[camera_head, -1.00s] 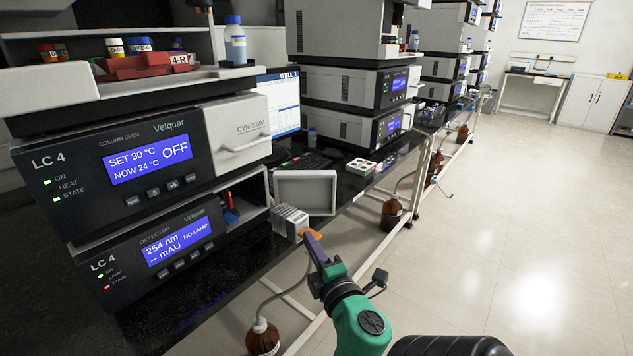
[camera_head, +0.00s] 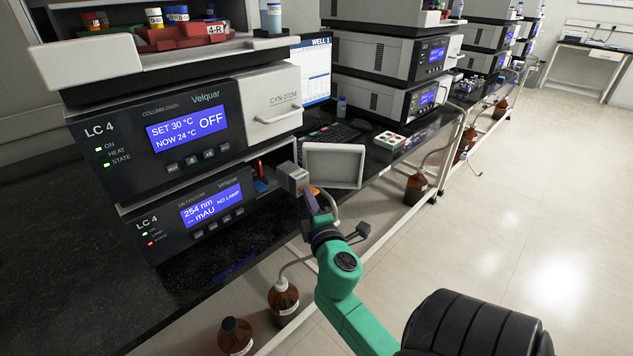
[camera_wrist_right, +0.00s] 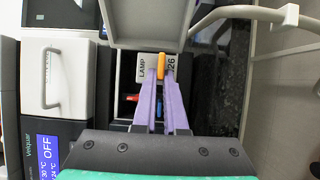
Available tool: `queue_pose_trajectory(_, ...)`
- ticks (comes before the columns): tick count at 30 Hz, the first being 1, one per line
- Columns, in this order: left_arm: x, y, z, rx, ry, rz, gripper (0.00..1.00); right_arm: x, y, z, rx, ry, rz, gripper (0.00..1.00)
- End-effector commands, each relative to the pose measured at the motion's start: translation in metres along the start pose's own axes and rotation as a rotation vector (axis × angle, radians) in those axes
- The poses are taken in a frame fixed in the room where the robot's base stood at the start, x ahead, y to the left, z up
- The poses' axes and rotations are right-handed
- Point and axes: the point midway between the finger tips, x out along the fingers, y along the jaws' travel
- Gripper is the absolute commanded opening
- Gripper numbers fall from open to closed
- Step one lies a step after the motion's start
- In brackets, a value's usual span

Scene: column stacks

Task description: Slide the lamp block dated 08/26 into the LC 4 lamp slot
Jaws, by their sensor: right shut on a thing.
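The grey lamp block (camera_head: 291,178) is in my right gripper (camera_head: 314,196), just in front of the open bay (camera_head: 261,183) at the right end of the LC 4 detector (camera_head: 188,217). In the right wrist view, the block (camera_wrist_right: 142,70) reads "LAMP" and "26"; the rest of its date is hidden. The purple fingers of the right gripper (camera_wrist_right: 161,78) are shut on its orange grip (camera_wrist_right: 161,63). Red and blue parts show inside the bay. Whether the block's far end is inside the bay cannot be told. My left gripper is out of view.
The bay's white door (camera_head: 333,166) stands open just right of the block. The LC 4 column oven (camera_head: 160,134) sits above the detector. A small tray (camera_head: 389,141) lies on the black bench farther right. Brown bottles (camera_head: 283,298) stand below the bench edge.

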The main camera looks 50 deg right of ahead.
Motion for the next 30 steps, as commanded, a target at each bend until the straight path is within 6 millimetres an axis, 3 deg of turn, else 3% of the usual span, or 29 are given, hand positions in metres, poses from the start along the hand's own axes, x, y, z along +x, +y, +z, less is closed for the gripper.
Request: queue_pose_trajectory(30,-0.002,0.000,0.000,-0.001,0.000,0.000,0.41,0.079,0.000,-0.042,-0.001,0.000,0.002,0.00)
